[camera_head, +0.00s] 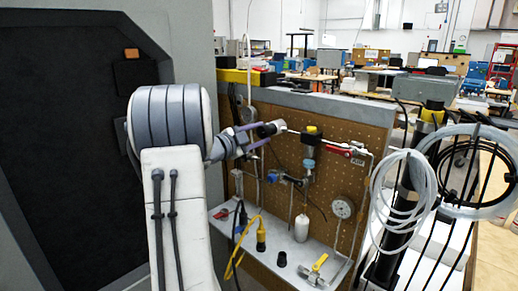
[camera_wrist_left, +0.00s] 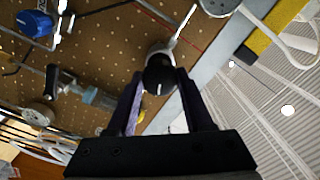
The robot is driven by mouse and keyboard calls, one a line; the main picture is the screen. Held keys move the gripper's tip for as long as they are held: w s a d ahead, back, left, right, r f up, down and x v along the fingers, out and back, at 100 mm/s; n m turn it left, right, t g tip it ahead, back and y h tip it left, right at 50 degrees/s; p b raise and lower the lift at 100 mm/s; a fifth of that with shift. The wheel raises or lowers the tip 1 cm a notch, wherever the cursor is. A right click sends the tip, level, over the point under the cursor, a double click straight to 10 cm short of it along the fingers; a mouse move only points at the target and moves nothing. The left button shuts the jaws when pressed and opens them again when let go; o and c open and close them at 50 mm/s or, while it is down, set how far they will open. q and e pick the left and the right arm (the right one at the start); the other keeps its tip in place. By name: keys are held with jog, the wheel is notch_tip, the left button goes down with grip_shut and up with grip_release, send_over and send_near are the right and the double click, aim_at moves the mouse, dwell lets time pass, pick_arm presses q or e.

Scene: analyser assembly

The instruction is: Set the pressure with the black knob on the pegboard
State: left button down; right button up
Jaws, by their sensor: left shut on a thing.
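The black knob (camera_head: 266,131) sits on a grey metal regulator body at the upper left of the pegboard (camera_head: 345,165). In the left wrist view the knob (camera_wrist_left: 160,76) is round and dark, with a small white mark on its face. My left gripper (camera_head: 259,134), with purple fingers, reaches it from the left and is shut on it. In the left wrist view one finger lies on each side of the knob (camera_wrist_left: 158,84). A round white gauge (camera_head: 343,207) is on the lower right of the pegboard; its reading is too small to tell. My right gripper is not in view.
Right of the knob are a red-handled valve (camera_head: 338,149) and a blue fitting (camera_head: 308,165). Below, a shelf (camera_head: 275,262) holds a yellow cable (camera_head: 246,241) and a yellow-handled valve (camera_head: 319,263). Coiled white hoses (camera_head: 408,205) hang at the right.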

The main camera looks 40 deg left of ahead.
pick_arm(q)
jog(key=m+b, duration=0.2)
jog(key=b, duration=0.1)
jog(key=m+b, duration=0.3)
jog(key=b, duration=0.1)
jog(key=m+b, duration=0.3)
jog(key=shift+f, duration=0.3)
jog(key=m+b, duration=0.8)
jog(key=b, duration=0.1)
jog(key=shift+m, duration=0.3)
jog(key=m+b, duration=0.2)
jog(key=m, duration=0.1)
jog(key=shift+r+m+b, duration=0.15)
jog(key=shift+m+b, duration=0.6)
jog(key=shift+m, duration=0.35)
jog(key=shift+c, duration=1.5)
grip_release()
jog(key=shift+r, duration=0.1)
